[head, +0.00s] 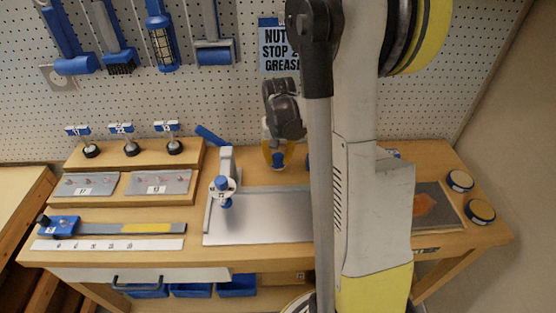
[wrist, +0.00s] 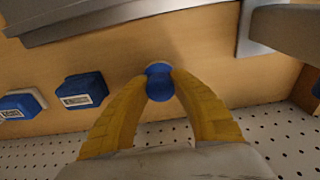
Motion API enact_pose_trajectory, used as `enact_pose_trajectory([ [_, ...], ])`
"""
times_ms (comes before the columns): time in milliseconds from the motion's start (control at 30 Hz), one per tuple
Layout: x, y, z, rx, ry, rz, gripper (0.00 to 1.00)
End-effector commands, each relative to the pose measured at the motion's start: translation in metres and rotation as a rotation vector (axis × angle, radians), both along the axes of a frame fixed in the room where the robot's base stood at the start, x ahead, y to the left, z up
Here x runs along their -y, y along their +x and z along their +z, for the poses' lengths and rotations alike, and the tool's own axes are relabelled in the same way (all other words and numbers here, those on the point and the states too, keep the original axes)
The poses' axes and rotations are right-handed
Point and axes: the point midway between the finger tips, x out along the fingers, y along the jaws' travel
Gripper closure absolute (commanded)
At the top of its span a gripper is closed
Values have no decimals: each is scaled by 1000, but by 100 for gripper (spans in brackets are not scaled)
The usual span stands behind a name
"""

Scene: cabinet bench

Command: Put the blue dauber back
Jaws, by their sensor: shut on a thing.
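My gripper (head: 277,157) has yellow fingers and is over the back of the bench, just behind the grey metal plate. In the wrist view, my gripper (wrist: 160,85) is shut on a small round blue thing with a pale rim, which I take to be the blue dauber (wrist: 158,88). Its blue end also shows in the head view as the dauber (head: 278,162), below the fingers. The fingers hide its sides. I cannot tell whether it touches the bench top or hangs just above it.
Two labelled blue blocks (wrist: 80,91) (wrist: 20,104) stand along the back of the bench. The grey plate (head: 270,215) lies in front, with a blue-topped fixture (head: 224,186) at its left. A wooden rack (head: 130,170) stands left. My arm hides the bench's right-middle.

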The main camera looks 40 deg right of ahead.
Motion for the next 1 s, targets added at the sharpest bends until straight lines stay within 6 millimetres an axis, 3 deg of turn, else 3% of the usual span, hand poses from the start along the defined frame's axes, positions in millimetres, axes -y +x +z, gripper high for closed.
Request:
enact_pose_trajectory([
  [167, 0, 0, -4, 0, 0, 0, 97],
  [200, 0, 0, -4, 0, 0, 0, 67],
  [267, 0, 0, -3, 0, 0, 0, 53],
  [667, 0, 0, 7, 0, 0, 0, 53],
  [1000, -5, -8, 81, 0, 0, 0, 53],
])
